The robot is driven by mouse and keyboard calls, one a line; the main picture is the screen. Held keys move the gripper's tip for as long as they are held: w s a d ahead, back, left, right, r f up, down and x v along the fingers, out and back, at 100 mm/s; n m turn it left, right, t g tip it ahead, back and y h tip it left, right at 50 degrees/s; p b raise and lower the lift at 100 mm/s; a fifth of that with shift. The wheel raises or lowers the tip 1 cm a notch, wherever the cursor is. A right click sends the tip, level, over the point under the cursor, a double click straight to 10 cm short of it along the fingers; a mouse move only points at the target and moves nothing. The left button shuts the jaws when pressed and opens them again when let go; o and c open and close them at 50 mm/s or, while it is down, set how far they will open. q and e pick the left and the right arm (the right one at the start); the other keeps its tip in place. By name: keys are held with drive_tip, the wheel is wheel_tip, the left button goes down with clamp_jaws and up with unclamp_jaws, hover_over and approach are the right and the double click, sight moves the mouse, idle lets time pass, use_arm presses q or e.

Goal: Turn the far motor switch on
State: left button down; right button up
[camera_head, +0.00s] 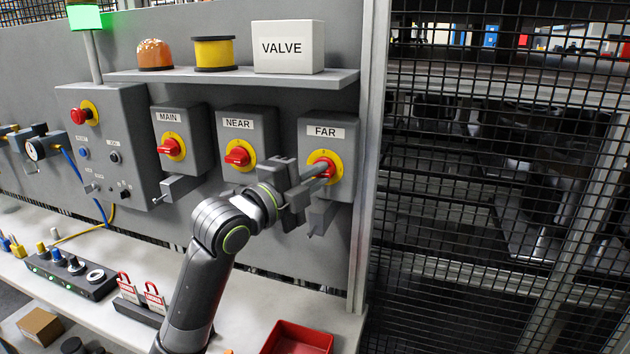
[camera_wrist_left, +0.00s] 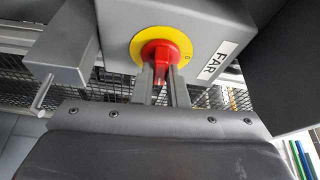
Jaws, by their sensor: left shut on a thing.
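The far motor switch is a grey box (camera_head: 340,128) labelled FAR, with a red knob (camera_head: 330,166) on a yellow disc. It is the rightmost of three switch boxes on the panel. My left gripper (camera_head: 318,172) is at this knob, its fingers shut on it. In the left wrist view the gripper fingers (camera_wrist_left: 162,84) sit either side of the red knob's handle (camera_wrist_left: 160,55), in front of the yellow disc (camera_wrist_left: 188,46). The fingers hide part of the knob's handle. My right gripper is not in view.
The NEAR switch (camera_head: 238,156) and MAIN switch (camera_head: 171,147) are to the left. A shelf (camera_head: 230,77) with a VALVE box (camera_head: 288,46) is above. A wire mesh fence (camera_head: 490,200) stands right. Padlocks (camera_head: 154,297) and a red bin (camera_head: 298,338) are on the bench below.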

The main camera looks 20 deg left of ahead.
use_arm(q)
drive_tip(key=shift+m, duration=0.6)
drive_tip(key=shift+g, duration=0.3)
drive_tip(key=c, duration=1.4)
unclamp_jaws()
drive_tip(key=shift+c, duration=0.2)
